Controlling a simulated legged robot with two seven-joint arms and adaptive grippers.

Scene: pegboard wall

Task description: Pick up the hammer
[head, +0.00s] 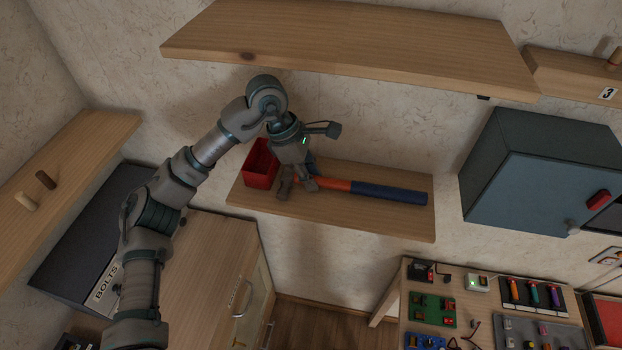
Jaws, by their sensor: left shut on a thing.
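The hammer (372,189) lies along the middle wooden shelf (415,226), its orange and blue handle pointing right. Its head end is at the left, mostly hidden by my gripper. My left gripper (298,187) comes down from above and is shut on the hammer near its head end. I cannot tell whether the hammer is clear of the shelf. My right gripper is not in view.
A red bin (261,164) stands on the shelf just left of the gripper. A larger shelf (350,42) hangs above. A blue-grey cabinet (525,175) is on the wall to the right. A workbench with tools and small parts (470,280) is at the lower right.

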